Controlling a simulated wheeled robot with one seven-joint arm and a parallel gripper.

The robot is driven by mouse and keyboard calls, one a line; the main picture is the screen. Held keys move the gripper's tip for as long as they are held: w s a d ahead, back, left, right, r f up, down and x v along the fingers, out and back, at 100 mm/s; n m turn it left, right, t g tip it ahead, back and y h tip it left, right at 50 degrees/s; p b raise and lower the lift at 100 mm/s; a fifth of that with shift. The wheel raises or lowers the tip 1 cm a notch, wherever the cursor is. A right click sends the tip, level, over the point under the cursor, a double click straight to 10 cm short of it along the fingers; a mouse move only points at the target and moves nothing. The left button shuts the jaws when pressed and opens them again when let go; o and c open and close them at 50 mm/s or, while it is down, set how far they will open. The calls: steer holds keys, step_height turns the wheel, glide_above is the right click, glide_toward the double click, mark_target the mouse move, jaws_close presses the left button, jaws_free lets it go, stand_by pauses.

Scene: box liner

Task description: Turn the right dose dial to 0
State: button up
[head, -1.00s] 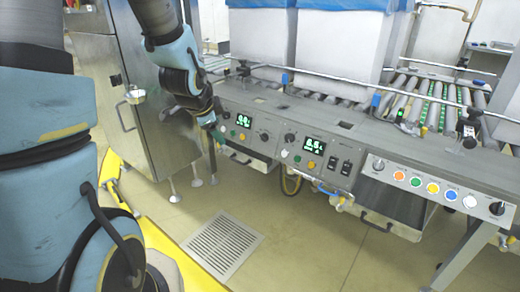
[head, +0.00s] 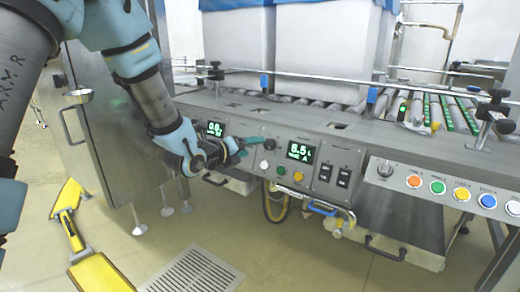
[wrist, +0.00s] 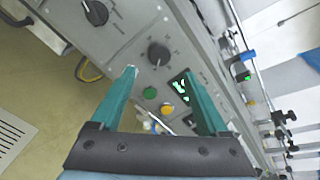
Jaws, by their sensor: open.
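The right dose dial (head: 270,144) is a black knob on the steel front panel, just left of a green-lit display (head: 301,152) that seems to read 8.5. My gripper (head: 256,145) is open and empty, its teal fingers pointing at the panel just left of the dial. In the wrist view the dial (wrist: 159,54) shows between the two fingertips (wrist: 159,70), apart from both. The display (wrist: 181,84) there is partly behind the right finger. I cannot read the dial's pointer setting.
A left display (head: 215,128) seems to read 0.0. Another black knob (wrist: 95,12) shows in the wrist view. A rail (head: 310,77) runs above the panel.

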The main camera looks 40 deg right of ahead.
mark_target(268, 145)
steer(key=b+x, duration=0.1)
steer(key=x, duration=0.7)
steer(key=shift+d+f, duration=0.1)
steer(key=shift+d, duration=0.15)
steer(key=shift+c, duration=0.4)
jaws_close()
